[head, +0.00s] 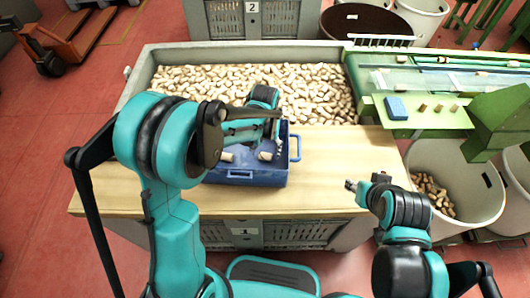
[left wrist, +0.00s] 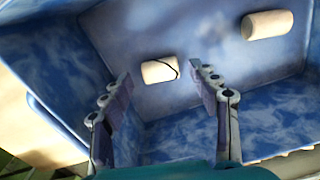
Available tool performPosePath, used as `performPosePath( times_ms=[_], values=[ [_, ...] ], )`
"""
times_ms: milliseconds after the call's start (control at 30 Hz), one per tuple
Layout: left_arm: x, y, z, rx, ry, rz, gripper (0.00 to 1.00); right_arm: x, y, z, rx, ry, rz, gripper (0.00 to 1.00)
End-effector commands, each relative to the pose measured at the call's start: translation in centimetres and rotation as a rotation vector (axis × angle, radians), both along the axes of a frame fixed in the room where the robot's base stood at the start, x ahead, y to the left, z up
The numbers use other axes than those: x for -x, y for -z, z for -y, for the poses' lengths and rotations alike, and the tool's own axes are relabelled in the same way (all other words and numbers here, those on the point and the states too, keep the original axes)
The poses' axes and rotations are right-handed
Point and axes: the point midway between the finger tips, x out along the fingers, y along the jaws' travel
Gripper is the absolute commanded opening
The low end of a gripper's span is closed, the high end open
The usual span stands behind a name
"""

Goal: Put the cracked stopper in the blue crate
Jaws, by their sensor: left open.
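The blue crate (head: 258,178) stands on the wooden table top; its inside fills the left wrist view (left wrist: 225,110). Two stoppers lie on its floor. The cracked stopper (left wrist: 160,69), with a dark line across one end, lies just beyond and between my left fingertips, apart from both. A plain stopper (left wrist: 267,24) lies at the upper right. In the head view I cannot tell which of the two is cracked. My left gripper (left wrist: 160,84) is open and empty, pointing down into the crate. My right gripper (head: 352,186) is over the table's right front; its jaws are too small to read.
A large bin of stoppers (head: 310,88) lies behind the table top. At right, a green conveyor ledge holds a blue block (head: 396,107) and several stoppers. A white tub (head: 462,172) with stoppers stands below it. The table right of the crate is clear.

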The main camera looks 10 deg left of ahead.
Motion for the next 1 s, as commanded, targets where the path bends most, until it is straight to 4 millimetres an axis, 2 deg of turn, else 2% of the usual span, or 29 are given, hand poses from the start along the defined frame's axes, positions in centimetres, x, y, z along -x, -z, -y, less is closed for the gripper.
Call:
performPosePath(
  times_ms=[33,100,300,567,767,1000],
  values=[
    [0.0,-1.7,0.0,0.0,0.0,0.0,0.61,0.0,-0.9,0.0,0.0,0.0,0.0,0.4],
    [0.0,-3.3,0.0,0.0,0.0,0.0,0.61,0.0,-1.5,0.0,0.0,0.0,0.0,0.4],
    [0.0,-7.2,0.0,0.0,0.0,0.0,0.61,0.0,-2.8,0.0,0.0,0.0,0.0,0.4],
    [0.3,-9.7,-0.2,0.001,-0.001,0.009,0.61,0.0,-3.3,0.0,0.0,0.0,0.0,0.4],
    [2.8,-13.0,-1.8,0.015,-0.01,0.108,0.61,0.0,-3.3,0.0,0.0,0.0,0.0,0.4],
    [8.0,-16.9,-4.5,0.028,-0.023,0.303,0.61,0.0,-3.3,0.0,0.0,0.0,0.0,0.4]
  ],
)
